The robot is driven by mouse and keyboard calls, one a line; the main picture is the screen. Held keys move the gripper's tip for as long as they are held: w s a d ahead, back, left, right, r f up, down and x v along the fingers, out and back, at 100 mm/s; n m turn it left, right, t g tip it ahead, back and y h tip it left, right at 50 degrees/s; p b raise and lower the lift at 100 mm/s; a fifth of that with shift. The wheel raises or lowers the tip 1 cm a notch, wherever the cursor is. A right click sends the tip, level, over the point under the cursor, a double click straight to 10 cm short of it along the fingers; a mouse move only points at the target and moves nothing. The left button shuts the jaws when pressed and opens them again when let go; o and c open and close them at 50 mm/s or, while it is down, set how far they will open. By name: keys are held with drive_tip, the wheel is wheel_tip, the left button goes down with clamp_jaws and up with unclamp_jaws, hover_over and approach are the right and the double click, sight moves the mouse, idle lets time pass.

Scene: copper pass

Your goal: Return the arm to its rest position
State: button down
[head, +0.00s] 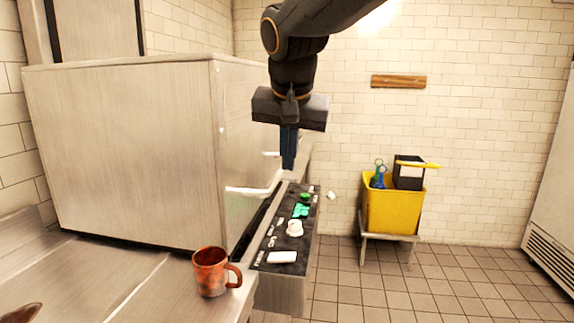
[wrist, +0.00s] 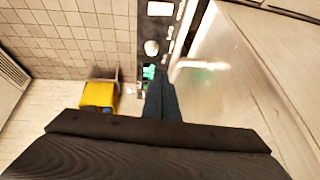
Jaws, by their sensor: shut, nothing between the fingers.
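My gripper (head: 289,166) hangs from my arm at the upper middle of the head view, fingers pointing down. Its two dark fingers are together with nothing between them. They are above and behind the black control panel (head: 283,246), apart from it in the picture. In the wrist view the closed fingers (wrist: 161,82) extend over part of the panel (wrist: 141,45) and hide some of it.
A large steel machine (head: 125,150) with a white handle (head: 254,190) stands left of the gripper. A rust-coloured mug (head: 210,272) stands on the steel counter (head: 125,285). A yellow bin (head: 393,212) sits on a stand at right. The tiled floor (head: 450,285) is clear.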

drive_tip(key=s+d+f+g+p, duration=0.1)
drive_tip(key=s+d+f+g, duration=0.3)
drive_tip(key=d+f, duration=0.9)
drive_tip(key=s+d+f+n+g, duration=0.1)
drive_tip(key=s+d+f, duration=0.3)
drive_tip(key=s+f, duration=0.2)
drive_tip(key=s+d+f+p, duration=0.1)
drive_tip(key=s+d+f, duration=0.3)
drive_tip(key=s+f, duration=0.3)
drive_tip(key=s, duration=0.3)
drive_tip(key=shift+n+g+h, duration=0.3)
drive_tip(key=shift+n+g, duration=0.1)
drive_tip(key=shift+d, duration=0.1)
